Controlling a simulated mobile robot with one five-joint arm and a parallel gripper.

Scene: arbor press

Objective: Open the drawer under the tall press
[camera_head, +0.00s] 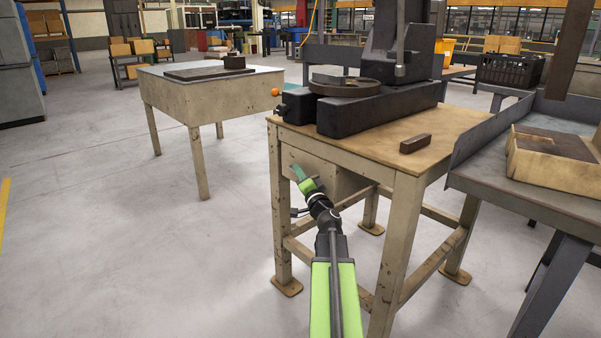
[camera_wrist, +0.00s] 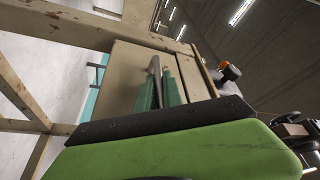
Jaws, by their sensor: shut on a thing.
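The tall press (camera_head: 397,45) is a dark machine standing on a wooden-topped table (camera_head: 455,130). The beige drawer (camera_head: 338,180) is under the table top, below the press; its flat front (camera_wrist: 125,75) also shows in the wrist view. My gripper (camera_head: 301,178) is at the drawer front. In the wrist view my green fingers (camera_wrist: 160,92) are shut around the thin grey drawer handle (camera_wrist: 155,68). Part of the handle is hidden by the fingers. I cannot tell whether the drawer stands slightly out from the table frame.
A small dark bar (camera_head: 415,143) lies on the press table. Table legs and low rails are close to my arm. A grey bench (camera_head: 510,190) with a box (camera_head: 555,155) stands at right. Another table (camera_head: 165,95) stands back left. The floor left of the drawer is clear.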

